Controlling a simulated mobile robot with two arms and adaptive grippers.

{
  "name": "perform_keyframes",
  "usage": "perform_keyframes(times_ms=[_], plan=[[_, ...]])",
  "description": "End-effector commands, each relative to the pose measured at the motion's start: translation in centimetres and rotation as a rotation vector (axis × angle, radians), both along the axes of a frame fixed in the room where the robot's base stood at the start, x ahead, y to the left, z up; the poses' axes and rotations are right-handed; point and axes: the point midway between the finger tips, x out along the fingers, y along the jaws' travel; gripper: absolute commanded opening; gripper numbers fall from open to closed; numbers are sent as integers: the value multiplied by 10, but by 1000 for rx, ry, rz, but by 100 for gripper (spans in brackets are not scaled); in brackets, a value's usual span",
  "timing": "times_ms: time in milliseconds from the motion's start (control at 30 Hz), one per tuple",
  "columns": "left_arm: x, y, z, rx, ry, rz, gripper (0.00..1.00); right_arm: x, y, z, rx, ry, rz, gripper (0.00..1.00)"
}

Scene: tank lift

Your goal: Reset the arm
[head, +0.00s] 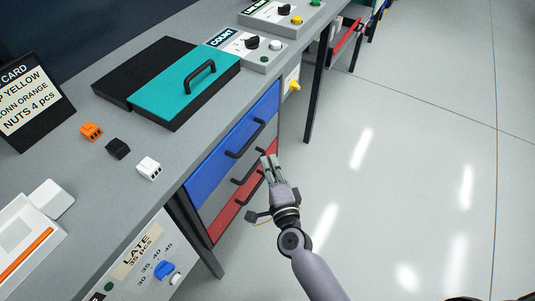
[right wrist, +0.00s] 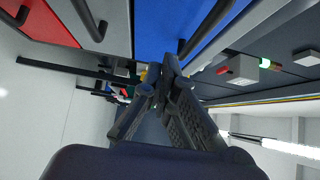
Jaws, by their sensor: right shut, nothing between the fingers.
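My right gripper (head: 270,165) is in the head view, in front of the drawer fronts below the workbench. Its fingers are shut with nothing between them and point toward the bench. In the right wrist view the gripper (right wrist: 155,75) fills the middle, with its fingertips together. A blue drawer (head: 237,143) with a black handle is just left of the fingers in the head view. A red drawer (head: 222,217) is below it. Whether the gripper touches a handle is hard to tell, but the fingers hold none. My left gripper is not in view.
The grey workbench (head: 95,188) carries a teal lid with a black handle (head: 190,88), orange (head: 91,131), black (head: 118,149) and white (head: 149,168) connectors, a card sign (head: 32,103) and a COUNT panel (head: 250,46). A dial panel (head: 140,262) fronts the near bench. Floor (head: 420,150) at right is clear.

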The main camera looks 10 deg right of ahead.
Motion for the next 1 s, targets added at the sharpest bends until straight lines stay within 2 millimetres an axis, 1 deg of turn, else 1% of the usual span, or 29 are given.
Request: perform_keyframes(times_ms=[33, 133, 200, 300, 400, 567, 667, 767, 800, 867, 900, 967, 1000], plan=[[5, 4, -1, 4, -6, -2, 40, -11, -2, -2, -1, 3, 0, 0], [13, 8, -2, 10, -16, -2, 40, -28, -5, -2, -3, 2, 0, 0], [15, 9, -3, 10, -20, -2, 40, -37, -6, -2, -2, 2, -1, 0], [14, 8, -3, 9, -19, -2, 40, -46, -8, -1, -2, 1, -1, 0], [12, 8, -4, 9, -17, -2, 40, -50, -9, 0, -2, 0, 0, 0], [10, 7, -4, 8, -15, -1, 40, -51, -9, 0, -4, 0, 0, 0], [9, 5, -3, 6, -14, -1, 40, -53, -8, -15, -50, 20, 12, 0], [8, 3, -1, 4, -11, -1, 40, -60, -7, -56, -182, 79, 55, 0], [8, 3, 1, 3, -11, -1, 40, -65, -7, -80, -258, 114, 83, 0], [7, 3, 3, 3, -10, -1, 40, -78, -10, -121, -386, 174, 135, 0], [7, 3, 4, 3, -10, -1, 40, -89, -13, -150, -476, 216, 175, 0], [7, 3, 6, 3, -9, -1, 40, -108, -21, -192, -604, 283, 240, 0], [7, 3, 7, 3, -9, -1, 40, -122, -26, -218, -684, 325, 286, 0]])
